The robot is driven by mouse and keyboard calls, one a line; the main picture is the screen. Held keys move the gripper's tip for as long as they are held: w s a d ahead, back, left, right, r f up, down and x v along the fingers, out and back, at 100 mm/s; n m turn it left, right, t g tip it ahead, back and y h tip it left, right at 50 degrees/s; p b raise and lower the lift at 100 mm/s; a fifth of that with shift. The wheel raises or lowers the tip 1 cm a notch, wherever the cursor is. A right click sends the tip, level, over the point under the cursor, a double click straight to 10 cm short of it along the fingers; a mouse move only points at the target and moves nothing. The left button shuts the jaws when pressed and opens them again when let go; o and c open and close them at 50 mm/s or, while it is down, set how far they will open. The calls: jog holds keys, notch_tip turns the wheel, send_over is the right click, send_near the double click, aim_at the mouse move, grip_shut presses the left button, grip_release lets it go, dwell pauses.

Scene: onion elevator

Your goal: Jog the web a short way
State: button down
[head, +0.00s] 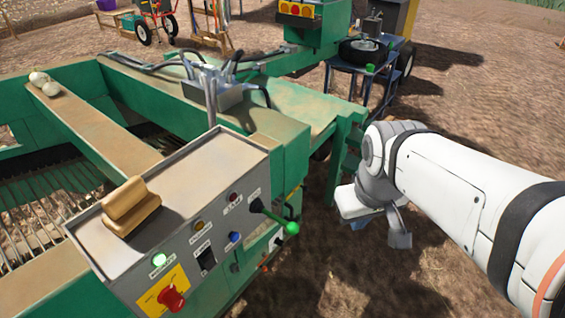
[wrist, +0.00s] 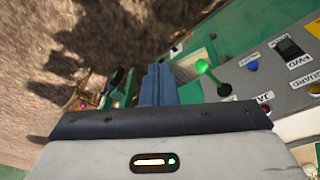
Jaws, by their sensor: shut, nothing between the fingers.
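The web (head: 45,205), a bed of parallel metal bars, lies inside the green machine at the left. A grey control panel (head: 128,255) on its near side carries a green-knobbed lever (head: 290,228), a blue button (head: 235,237), a black rocker switch (head: 207,259), a lit green button (head: 159,260) and a red mushroom button (head: 171,297). My gripper (head: 361,224) is right of the panel, apart from it, partly hidden by its own body. In the wrist view its blue fingers (wrist: 157,82) are shut and empty, left of the lever (wrist: 212,75) and blue button (wrist: 251,66).
A tan folded object (head: 131,207) sits on the panel's top. Pale onions (head: 45,83) rest on a beam. A hydraulic valve block with hoses (head: 213,86) stands behind the panel. A blue stand with a wheel (head: 362,75) is at the back. Bare soil surrounds my arm.

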jog(key=w+a+n+g+h, duration=0.15)
jog(key=w+a+n, duration=0.55)
jog(key=n, duration=0.7)
jog(key=n+h, duration=0.2)
jog(key=n, duration=1)
send_over(291, 225)
jog(key=a, duration=0.5)
jog(key=shift+s+d+f+g+y, duration=0.15)
jog(key=shift+f+g+y, duration=0.15)
jog(key=shift+f, duration=0.2)
jog(key=x, duration=1.4)
jog(key=shift+s, duration=0.1)
